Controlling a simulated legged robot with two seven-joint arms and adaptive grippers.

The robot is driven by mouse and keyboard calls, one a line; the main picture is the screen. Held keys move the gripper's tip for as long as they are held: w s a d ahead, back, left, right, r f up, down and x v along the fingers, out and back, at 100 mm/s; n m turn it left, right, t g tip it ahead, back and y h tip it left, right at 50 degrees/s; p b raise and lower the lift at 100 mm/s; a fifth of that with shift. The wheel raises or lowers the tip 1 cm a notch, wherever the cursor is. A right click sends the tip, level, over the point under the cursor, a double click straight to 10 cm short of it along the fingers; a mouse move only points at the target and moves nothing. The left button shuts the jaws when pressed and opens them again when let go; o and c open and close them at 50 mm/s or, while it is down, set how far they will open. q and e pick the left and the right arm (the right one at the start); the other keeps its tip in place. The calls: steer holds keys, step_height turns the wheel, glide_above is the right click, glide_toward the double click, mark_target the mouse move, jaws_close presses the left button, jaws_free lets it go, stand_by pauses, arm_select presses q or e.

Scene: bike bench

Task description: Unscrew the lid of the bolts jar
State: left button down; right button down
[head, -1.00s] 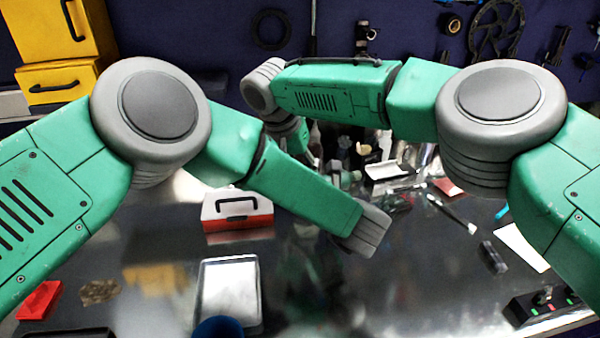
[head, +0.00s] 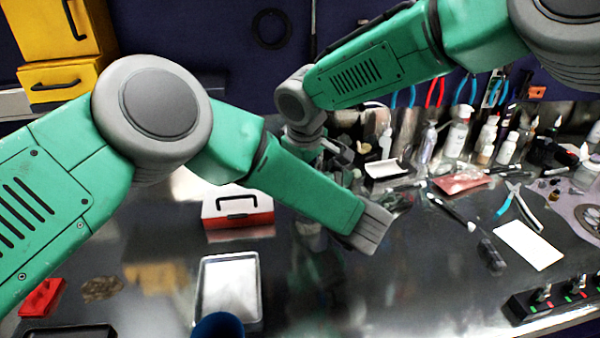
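I cannot make out the bolts jar or its lid for certain; my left arm covers the middle of the bench. My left arm comes in from the left and ends in a grey wrist joint over mid-bench; its gripper is hidden behind or below the arm. My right arm reaches in from the upper right to a grey joint, then points down behind my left forearm. Dark parts there look like my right gripper (head: 338,153), but its fingers are too small and covered to read. A blurred greyish shape shows just under my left forearm; I cannot tell what it is.
A red and white toolbox (head: 238,208) and a metal tray (head: 229,285) stand left of centre, with a blue cup (head: 218,325) in front. The front middle bench is clear.

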steer(key=n, duration=0.2)
steer(key=d+n, duration=0.1)
steer(key=shift+d+f+n+y, duration=0.2)
steer(key=shift+f+n+y, duration=0.2)
steer(key=c, duration=1.3)
jaws_free()
steer(key=shift+w, duration=0.2)
steer(key=shift+r, duration=0.1)
